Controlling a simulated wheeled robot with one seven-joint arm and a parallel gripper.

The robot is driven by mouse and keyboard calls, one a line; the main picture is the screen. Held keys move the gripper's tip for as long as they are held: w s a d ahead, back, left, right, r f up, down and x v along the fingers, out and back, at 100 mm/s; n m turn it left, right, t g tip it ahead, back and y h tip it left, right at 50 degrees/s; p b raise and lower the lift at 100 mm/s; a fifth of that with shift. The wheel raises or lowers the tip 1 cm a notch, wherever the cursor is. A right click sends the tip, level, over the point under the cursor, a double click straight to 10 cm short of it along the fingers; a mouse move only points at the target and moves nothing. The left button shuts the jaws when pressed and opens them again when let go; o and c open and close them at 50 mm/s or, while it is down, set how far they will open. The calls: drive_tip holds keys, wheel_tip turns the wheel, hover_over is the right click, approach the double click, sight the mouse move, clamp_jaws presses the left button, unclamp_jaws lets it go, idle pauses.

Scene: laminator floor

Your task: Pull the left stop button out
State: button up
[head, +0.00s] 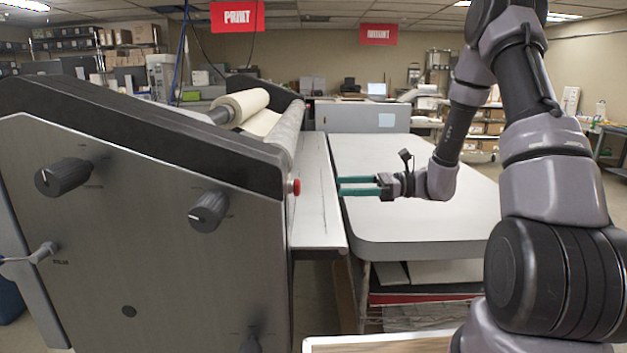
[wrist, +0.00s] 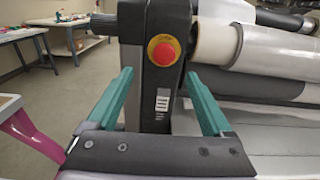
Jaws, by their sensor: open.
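The stop button is a red round knob (wrist: 163,51) on a yellow ring, set on a dark upright post (wrist: 148,90) of the laminator in the wrist view. In the head view a red button (head: 294,187) sticks out from the laminator's side, to the left of my gripper. My gripper (head: 340,186) has teal fingers, pointing left toward the machine. In the wrist view my gripper (wrist: 157,90) is open and empty, its fingers spread to either side of the post. The button lies beyond and above the fingertips, with a gap between.
The laminator's side panel (head: 150,240) with black knobs fills the left of the head view. A flat white table (head: 410,180) lies under and behind my gripper. White film rolls (wrist: 215,45) sit right of the post. Open floor (wrist: 60,90) shows left of it.

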sight(294, 187)
drive_tip(key=w+a, duration=0.1)
drive_tip(key=a, duration=0.9)
drive_tip(key=shift+a+f, duration=0.15)
drive_tip(key=shift+a, duration=0.15)
